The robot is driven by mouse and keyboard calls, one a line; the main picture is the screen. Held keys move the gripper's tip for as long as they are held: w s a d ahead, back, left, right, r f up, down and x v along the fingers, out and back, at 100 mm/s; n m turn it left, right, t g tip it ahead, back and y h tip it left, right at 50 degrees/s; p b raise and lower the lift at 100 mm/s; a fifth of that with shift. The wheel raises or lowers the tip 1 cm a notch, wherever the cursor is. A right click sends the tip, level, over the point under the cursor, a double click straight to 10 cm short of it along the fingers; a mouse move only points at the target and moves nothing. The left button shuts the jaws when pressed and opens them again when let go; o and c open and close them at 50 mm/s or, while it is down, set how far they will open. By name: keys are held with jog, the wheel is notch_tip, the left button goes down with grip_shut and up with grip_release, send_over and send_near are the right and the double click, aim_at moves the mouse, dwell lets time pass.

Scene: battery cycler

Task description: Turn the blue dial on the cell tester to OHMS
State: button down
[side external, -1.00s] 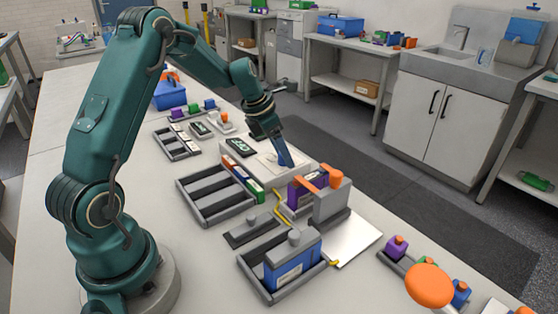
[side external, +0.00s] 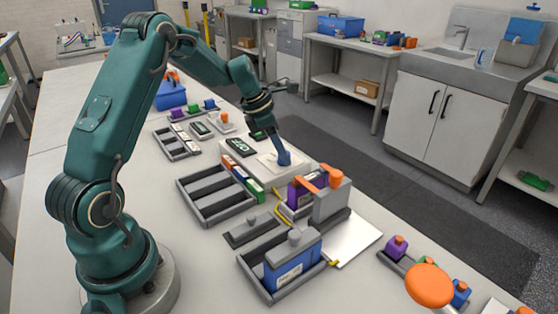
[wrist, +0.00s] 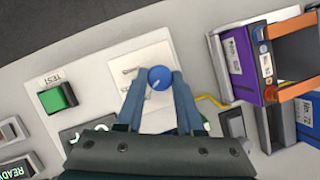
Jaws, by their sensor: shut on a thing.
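The cell tester (side external: 300,178) is a pale box with a white plate, seen past the end of my arm in the side view; it fills the middle of the wrist view (wrist: 100,62). Its round blue dial (wrist: 159,77) carries a short white pointer line angled to the lower left. Small labels on the plate are too blurred to read. My gripper (wrist: 160,84) is shut on the dial, one finger on each side. In the side view my gripper (side external: 284,158) points down onto the plate, and its fingers cover the dial. My gripper partly hides the tester's display.
A green TEST button (wrist: 57,97) is on the tester, left of the dial. A purple module with an orange bar (wrist: 291,112) stands close on the right. An empty grey tray (side external: 212,205) and a blue battery block (side external: 293,266) are nearer the camera.

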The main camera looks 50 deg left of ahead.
jog(key=m+g+h, duration=0.1)
jog(key=m, duration=0.5)
jog(key=shift+w+a+g+h, duration=0.15)
jog(key=shift+g+h, duration=0.25)
jog(key=shift+m+g+h, duration=0.3)
jog(key=shift+m+g, duration=0.3)
jog(key=shift+m, duration=1.9)
jog(key=c, duration=0.5)
grip_release()
jog(key=shift+c, duration=0.2)
